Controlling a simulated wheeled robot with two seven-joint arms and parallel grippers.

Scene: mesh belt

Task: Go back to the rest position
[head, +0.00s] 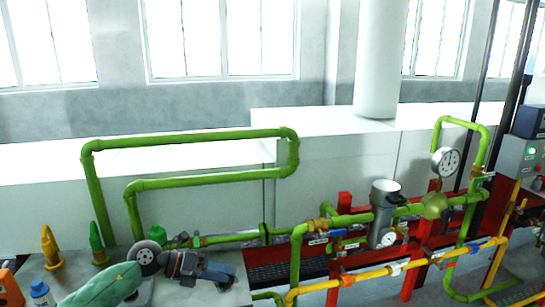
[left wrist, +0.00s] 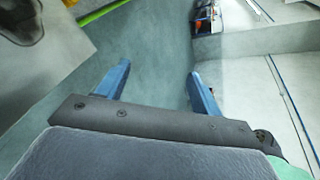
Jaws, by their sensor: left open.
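My left gripper (head: 214,272) is at the lower left of the head view, at the end of my green and grey arm. It hangs in front of the green pipes, over or near the grey bench top. In the left wrist view its two blue fingers (left wrist: 158,80) stand wide apart, with nothing between them. My right gripper is in neither view.
A yellow-capped bottle (head: 50,246), a green-capped bottle (head: 97,243) and a blue bottle (head: 41,293) stand at the lower left. Green pipes (head: 190,183) rise behind the gripper. Yellow pipes (head: 400,267), gauges (head: 446,160) and red framing (head: 425,258) fill the right.

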